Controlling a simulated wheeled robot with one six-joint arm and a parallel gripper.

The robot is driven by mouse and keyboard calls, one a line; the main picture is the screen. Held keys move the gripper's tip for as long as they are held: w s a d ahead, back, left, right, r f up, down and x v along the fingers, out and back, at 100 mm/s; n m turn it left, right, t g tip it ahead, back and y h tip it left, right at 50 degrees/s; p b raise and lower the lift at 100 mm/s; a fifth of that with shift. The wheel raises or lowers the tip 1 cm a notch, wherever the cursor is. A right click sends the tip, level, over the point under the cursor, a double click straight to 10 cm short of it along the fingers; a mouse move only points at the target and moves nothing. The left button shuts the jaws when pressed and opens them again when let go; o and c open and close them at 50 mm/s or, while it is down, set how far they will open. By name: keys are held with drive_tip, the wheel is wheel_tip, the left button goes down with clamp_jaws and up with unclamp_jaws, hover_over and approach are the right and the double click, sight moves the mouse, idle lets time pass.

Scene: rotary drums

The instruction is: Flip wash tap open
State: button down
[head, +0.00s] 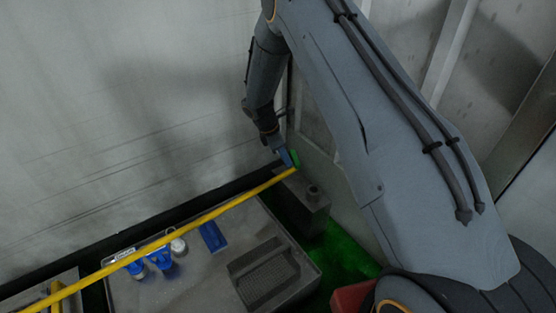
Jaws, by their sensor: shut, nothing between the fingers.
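A long yellow pipe (180,227) runs from the lower left up to the corner by the wall. At its upper right end is a small green piece (296,158), which looks like the tap handle. A slim blue piece (286,158) lies against its left side; I cannot tell if it belongs to the tap or to my gripper. My gripper (275,143) points down at this end of the pipe, just above and left of the green piece. It is shut and holds nothing. Whether it touches the tap is too small to tell.
A grey bench top (205,285) below the pipe bears blue fittings (158,257), a blue block (213,237) and a ridged dark tray (265,277). A grey box with a round stub (313,194) stands near the pipe end. The grey wall is close behind. The floor (345,250) glows green.

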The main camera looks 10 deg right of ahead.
sight(296, 162)
drive_tip(key=shift+s+d, duration=0.1)
drive_tip(key=shift+d, duration=0.15)
drive_tip(key=n+p, duration=0.1)
drive_tip(key=p, duration=0.1)
drive_tip(key=d+n+t+p, duration=0.1)
drive_tip(key=p, duration=0.1)
drive_tip(key=shift+s+d+r, duration=0.2)
drive_tip(key=shift+s, duration=0.15)
drive_tip(key=shift+s+d+n+p, duration=0.1)
drive_tip(key=shift+d+n+p, duration=0.25)
drive_tip(key=shift+n+p, duration=0.45)
drive_tip(key=shift+d+f, duration=0.2)
drive_tip(key=shift+d, duration=0.1)
drive_tip(key=s+a+r+p, duration=0.3)
drive_tip(key=a+r, duration=0.4)
drive_tip(key=r, duration=0.2)
drive_tip(key=shift+a+r, duration=0.15)
drive_tip(key=shift+r, duration=0.1)
